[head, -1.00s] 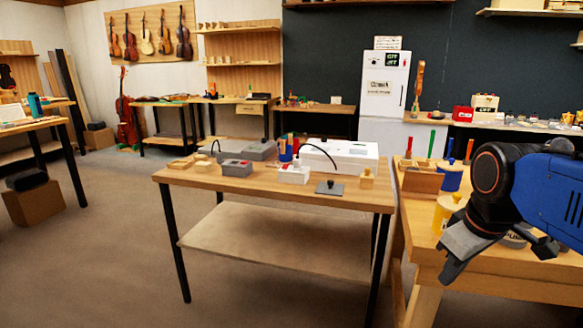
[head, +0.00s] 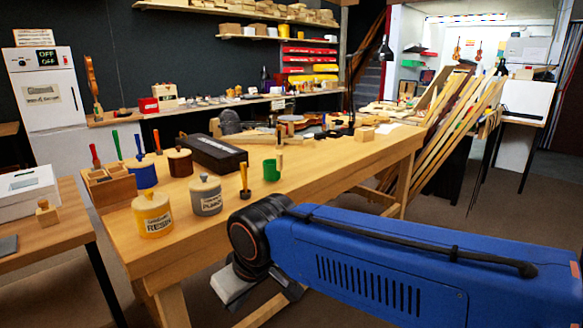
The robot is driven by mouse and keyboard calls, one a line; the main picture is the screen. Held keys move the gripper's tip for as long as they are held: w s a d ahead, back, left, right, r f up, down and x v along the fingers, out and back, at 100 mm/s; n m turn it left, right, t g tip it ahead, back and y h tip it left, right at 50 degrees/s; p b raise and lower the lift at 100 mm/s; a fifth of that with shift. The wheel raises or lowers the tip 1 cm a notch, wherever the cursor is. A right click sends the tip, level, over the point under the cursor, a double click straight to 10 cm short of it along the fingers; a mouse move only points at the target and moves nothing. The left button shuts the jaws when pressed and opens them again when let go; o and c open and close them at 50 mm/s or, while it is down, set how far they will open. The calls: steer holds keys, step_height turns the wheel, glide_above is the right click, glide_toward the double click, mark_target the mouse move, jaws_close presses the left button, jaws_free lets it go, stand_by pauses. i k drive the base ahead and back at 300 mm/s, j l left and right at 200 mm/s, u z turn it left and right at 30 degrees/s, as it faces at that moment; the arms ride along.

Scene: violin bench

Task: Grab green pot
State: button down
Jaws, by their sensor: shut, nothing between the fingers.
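A small green pot (head: 271,171) stands on the wooden workbench (head: 330,174), right of the grey labelled jar and near a small yellow and black upright tool. A wooden-handled tool stands upright at the pot. My gripper (head: 232,290) is low at the front of the bench, below its top and well short of the green pot. Its fingers are shut and it holds nothing that I can see. My blue arm reaches in from the right.
A yellow jar (head: 153,214), a grey jar (head: 206,194) and a blue jar (head: 142,172) stand at the bench's left. A long black box (head: 212,153) lies behind the pot. Wood planks (head: 455,120) lean at the right.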

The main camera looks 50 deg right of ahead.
mark_target(272, 168)
steer(key=z, duration=1.05)
